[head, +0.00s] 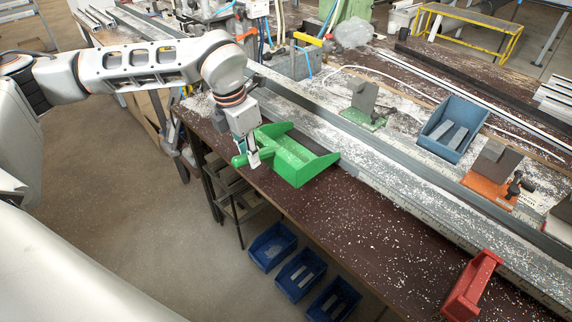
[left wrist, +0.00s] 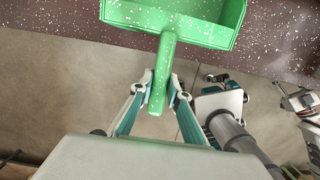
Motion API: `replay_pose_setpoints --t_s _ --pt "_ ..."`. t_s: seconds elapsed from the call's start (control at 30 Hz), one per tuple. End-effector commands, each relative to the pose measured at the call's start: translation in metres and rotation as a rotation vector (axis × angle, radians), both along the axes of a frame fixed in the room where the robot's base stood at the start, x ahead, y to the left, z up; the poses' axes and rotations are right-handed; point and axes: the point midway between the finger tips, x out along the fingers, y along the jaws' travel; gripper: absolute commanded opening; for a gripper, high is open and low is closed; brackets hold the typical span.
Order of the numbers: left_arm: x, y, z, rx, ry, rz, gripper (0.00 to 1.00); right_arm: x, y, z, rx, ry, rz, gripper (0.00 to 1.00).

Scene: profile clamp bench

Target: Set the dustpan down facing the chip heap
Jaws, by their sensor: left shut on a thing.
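The green dustpan (head: 296,162) is at the front edge of the brown bench, its open side turned away from the edge towards the grey rail. My left gripper (head: 254,158) is shut on its handle, which sticks out past the bench edge. In the left wrist view the fingers (left wrist: 160,92) close on both sides of the green handle (left wrist: 164,62), and the pan (left wrist: 200,30) lies beyond. I cannot tell whether the pan's underside touches the bench. White chips are spread over bench and rail; one distinct heap is hard to single out. My right gripper is not clearly seen.
A long grey rail (head: 400,188) runs along the bench behind the dustpan. A green-based block (head: 364,104), a blue bin (head: 452,128) and an orange-based clamp (head: 492,174) stand beyond. A red object (head: 471,288) lies front right. The bench (head: 370,222) between is clear but for chips.

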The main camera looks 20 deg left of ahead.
Motion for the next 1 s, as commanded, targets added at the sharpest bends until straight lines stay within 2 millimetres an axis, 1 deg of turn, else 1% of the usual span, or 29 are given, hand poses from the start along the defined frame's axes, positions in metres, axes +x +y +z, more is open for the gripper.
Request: replay_pose_setpoints --t_s 0.03,0.2,0.3,0.4,0.53,0.8,1.0 --pt "0.001 0.000 0.011 -0.001 -0.004 -0.001 0.00 -0.002 -0.004 0.002 -0.006 0.012 -0.006 0.40" --pt "0.001 0.000 0.032 -0.001 -0.005 -0.001 0.00 -0.012 -0.019 -0.011 -0.029 0.052 -0.027 0.40" --pt "0.002 0.000 0.043 -0.002 -0.007 0.000 0.00 -0.015 -0.024 -0.017 -0.034 0.064 -0.035 0.40" --pt "0.001 0.000 0.051 -0.001 -0.006 -0.001 0.00 -0.016 -0.024 -0.018 -0.032 0.065 -0.039 0.40" --pt "0.001 0.000 0.056 -0.001 -0.004 -0.001 0.00 -0.015 -0.022 -0.016 -0.027 0.062 -0.040 0.40" --pt "0.001 0.000 0.056 -0.001 -0.004 -0.001 0.00 -0.014 -0.015 -0.014 -0.017 0.058 -0.035 0.40" --pt "0.001 0.000 0.056 -0.001 -0.004 -0.001 0.00 -0.014 -0.015 -0.014 -0.019 0.057 -0.033 0.40"
